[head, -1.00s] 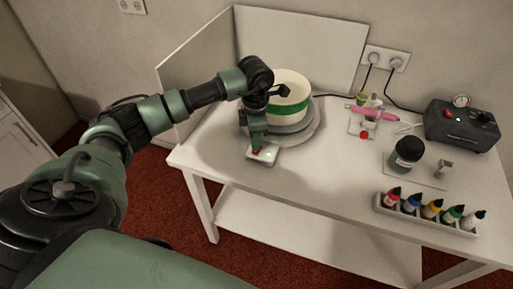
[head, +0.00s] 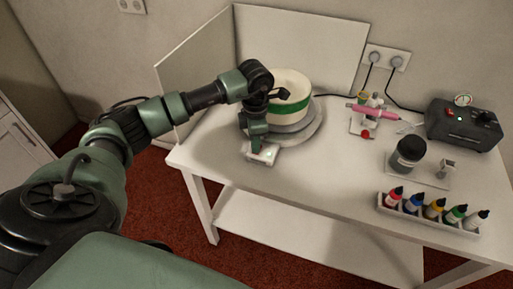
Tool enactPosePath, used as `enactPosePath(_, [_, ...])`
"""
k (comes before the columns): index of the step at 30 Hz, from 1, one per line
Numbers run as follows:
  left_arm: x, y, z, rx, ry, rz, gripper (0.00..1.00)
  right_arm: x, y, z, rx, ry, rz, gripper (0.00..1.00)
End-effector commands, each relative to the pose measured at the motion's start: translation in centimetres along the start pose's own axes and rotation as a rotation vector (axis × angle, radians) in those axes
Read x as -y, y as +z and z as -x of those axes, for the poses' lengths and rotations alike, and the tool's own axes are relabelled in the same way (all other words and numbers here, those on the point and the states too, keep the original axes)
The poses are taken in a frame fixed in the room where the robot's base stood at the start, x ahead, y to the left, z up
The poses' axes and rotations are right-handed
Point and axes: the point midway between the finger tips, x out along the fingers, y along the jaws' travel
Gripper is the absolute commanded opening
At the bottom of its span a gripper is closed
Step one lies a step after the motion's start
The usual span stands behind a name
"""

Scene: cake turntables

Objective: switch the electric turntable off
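The electric turntable (head: 308,136) stands at the back left of the white table, with a white cake banded in green (head: 292,108) on it. Its small pale control box (head: 265,158) sticks out at the front, and a small green light shows on it. My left gripper (head: 256,147) points down with its tips at this box, over the spot where the red button was visible. The tips hide the button, so I cannot tell whether they touch or press it. I see no gap between the fingers from this angle. My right gripper is out of view.
White panels (head: 305,45) stand behind and left of the turntable. To the right are a pink airbrush (head: 372,113), a dark jar (head: 407,153), a black compressor (head: 462,127) and a rack of several colour bottles (head: 427,217). The table's front left is clear.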

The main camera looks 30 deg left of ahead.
Motion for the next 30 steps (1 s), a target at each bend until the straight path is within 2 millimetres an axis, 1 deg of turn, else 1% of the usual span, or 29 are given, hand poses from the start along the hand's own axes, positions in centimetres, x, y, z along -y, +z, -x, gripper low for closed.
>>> enactPosePath(9, [0.0, 0.0, -0.6, -0.001, 0.000, 0.000, 0.00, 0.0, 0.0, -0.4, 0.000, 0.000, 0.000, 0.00])
enactPosePath(14, [0.0, 0.0, -0.2, -0.001, -0.001, 0.000, 0.00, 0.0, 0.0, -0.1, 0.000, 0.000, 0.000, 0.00])
enactPosePath(30, [0.0, 0.0, 4.2, 0.000, 0.001, 0.000, 0.00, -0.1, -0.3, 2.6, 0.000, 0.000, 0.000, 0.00])
